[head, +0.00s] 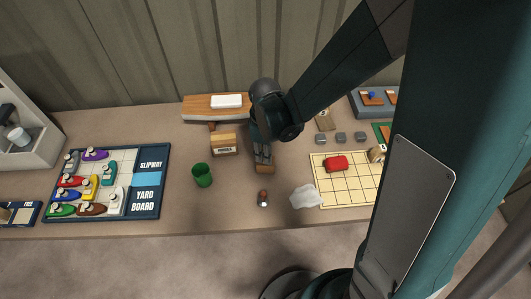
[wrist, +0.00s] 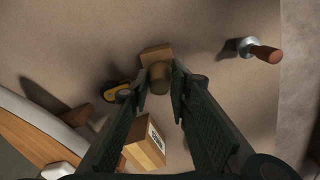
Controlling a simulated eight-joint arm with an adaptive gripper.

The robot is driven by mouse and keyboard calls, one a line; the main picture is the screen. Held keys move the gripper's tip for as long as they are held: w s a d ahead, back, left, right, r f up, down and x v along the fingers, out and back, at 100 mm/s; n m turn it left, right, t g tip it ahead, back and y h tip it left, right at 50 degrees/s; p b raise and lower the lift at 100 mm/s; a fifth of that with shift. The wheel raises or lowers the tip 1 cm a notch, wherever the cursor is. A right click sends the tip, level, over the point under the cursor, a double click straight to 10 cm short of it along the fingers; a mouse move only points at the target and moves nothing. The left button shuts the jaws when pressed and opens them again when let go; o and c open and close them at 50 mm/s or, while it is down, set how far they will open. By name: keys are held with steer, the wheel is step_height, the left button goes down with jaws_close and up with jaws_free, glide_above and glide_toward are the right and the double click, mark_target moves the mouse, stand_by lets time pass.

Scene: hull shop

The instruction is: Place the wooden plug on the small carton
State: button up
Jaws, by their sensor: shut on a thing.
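My gripper (wrist: 163,78) is shut on the wooden plug (wrist: 160,80), a short brown cylinder between the fingertips in the wrist view. A small plain brown carton (wrist: 156,54) lies just beyond the plug, partly covered by it and the fingers. In the head view my gripper (head: 263,157) points down at the small carton (head: 265,170), and the fingers hide most of the plug. Whether the plug touches the carton cannot be told. A larger labelled carton (head: 224,149) stands to the left; it also shows in the wrist view (wrist: 147,148).
A green cup (head: 202,175) stands front left, and a wooden-handled tool (head: 263,198) stands in front; it shows in the wrist view (wrist: 260,51). A yellow-black item (wrist: 118,91) lies beside the gripper. A crumpled white cloth (head: 305,196) and grid board (head: 345,193) are right.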

steer(key=shift+f, duration=0.2)
steer(key=o, duration=0.7)
steer(key=shift+r, duration=0.1)
steer(key=shift+r, duration=0.1)
steer(key=shift+s+r+p, duration=0.1)
steer(key=shift+r+p, duration=0.8)
steer(key=shift+r, duration=5.15)
